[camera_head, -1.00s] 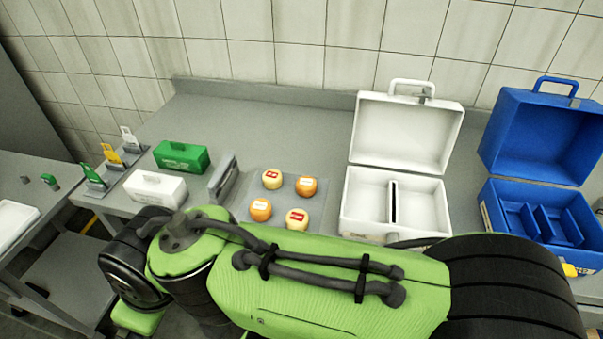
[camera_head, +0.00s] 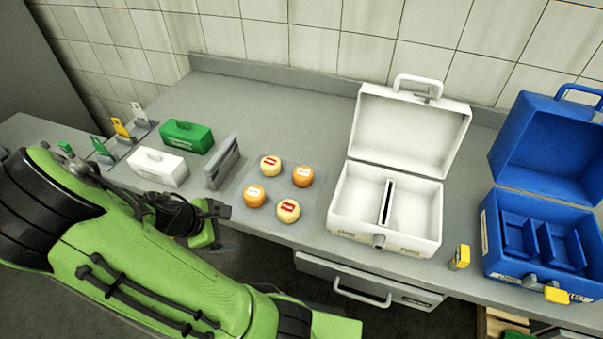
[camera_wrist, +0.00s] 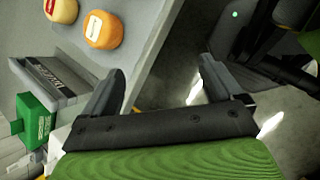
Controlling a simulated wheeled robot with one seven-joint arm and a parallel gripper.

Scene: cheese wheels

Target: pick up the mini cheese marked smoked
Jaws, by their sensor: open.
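Several mini cheeses sit on a grey mat (camera_head: 277,186) on the counter. Two are pale yellow with red labels, one at the back left (camera_head: 270,166) and one at the front right (camera_head: 288,211). Two are orange with white labels, one at the back right (camera_head: 303,176) and one at the front left (camera_head: 254,195). The label words are too small to read. In the wrist view, an orange cheese (camera_wrist: 104,30) and a pale cheese (camera_wrist: 62,10) show at the upper left. My gripper (camera_wrist: 158,85) is open and empty, off the counter's front edge and apart from the cheeses.
An open white case (camera_head: 340,215) stands right of the mat, an open blue case (camera_head: 490,240) further right, with a yellow item (camera_head: 460,257) between. A grey holder (camera_head: 222,163), green box (camera_head: 187,137) and white box (camera_head: 158,167) stand left. A drawer (camera_head: 365,285) lies below the counter.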

